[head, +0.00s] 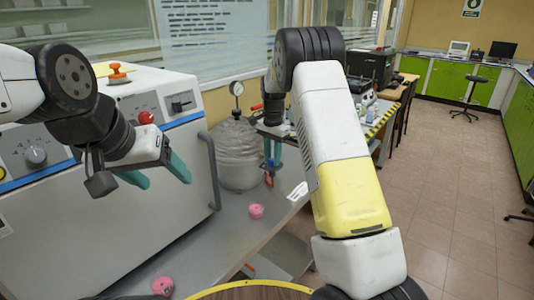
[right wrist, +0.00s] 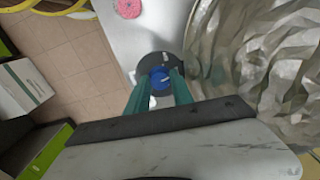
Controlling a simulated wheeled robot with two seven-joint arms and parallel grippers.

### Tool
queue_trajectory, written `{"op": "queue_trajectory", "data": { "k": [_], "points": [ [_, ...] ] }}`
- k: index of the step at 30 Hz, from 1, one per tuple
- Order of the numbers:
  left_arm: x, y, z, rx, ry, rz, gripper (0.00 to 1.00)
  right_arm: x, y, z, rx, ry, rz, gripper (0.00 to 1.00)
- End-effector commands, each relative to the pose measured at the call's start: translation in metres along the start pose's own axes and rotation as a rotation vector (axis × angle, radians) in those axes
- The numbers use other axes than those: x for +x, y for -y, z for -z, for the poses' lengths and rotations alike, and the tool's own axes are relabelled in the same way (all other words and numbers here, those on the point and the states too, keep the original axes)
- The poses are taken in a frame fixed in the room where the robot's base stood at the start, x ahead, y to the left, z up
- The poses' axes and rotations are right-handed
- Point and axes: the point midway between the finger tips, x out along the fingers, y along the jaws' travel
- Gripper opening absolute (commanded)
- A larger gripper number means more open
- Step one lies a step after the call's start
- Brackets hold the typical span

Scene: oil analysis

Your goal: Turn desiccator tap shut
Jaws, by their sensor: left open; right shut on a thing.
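The desiccator (head: 236,152) is a rounded vessel with a crinkled, silvery look and a gauge (head: 237,88) on top. It stands on the grey bench beside the big white machine. In the right wrist view its crinkled wall (right wrist: 265,60) fills the right side. A blue tap knob (right wrist: 160,80) in front of a dark round part sits between the teal fingers of my right gripper (right wrist: 160,88), which is shut on it. In the head view my right gripper (head: 271,168) is beside the desiccator, partly hidden. My left gripper (head: 158,176) is open and empty, in front of the white machine.
The white machine (head: 70,210) with knobs, a red button (head: 146,117) and a grey handle (head: 211,170) takes up the left. Pink round objects lie on the bench, one near the desiccator (head: 256,211) and one at the front (head: 162,286). Open tiled floor (head: 450,190) lies to the right.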

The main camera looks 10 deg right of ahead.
Motion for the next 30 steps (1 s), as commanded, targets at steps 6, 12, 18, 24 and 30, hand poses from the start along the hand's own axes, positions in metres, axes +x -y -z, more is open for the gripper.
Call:
{"op": "queue_trajectory", "data": {
  "k": [6, 12, 18, 24, 30],
  "points": [
    [0.0000, 0.0000, 0.0000, 0.000, 0.000, 0.000, 0.68, -0.0003, 0.0004, -0.0004, 0.119, 0.000, 0.000, 0.00],
    [0.0000, 0.0000, 0.0000, 0.000, 0.000, 0.000, 0.68, -0.0003, 0.0004, -0.0004, 0.180, 0.000, 0.001, 0.00],
    [0.0000, 0.0000, 0.0000, 0.000, 0.000, 0.000, 0.68, -0.0004, 0.0005, -0.0004, 0.202, 0.000, 0.001, 0.00],
    [0.0000, 0.0000, 0.0000, 0.000, 0.000, 0.000, 0.68, -0.0004, 0.0005, -0.0004, 0.203, 0.000, 0.001, 0.00],
    [0.0000, 0.0000, 0.0000, 0.000, 0.000, 0.000, 0.68, -0.0005, 0.0006, -0.0005, 0.203, 0.000, 0.001, 0.37]
  ]
}}
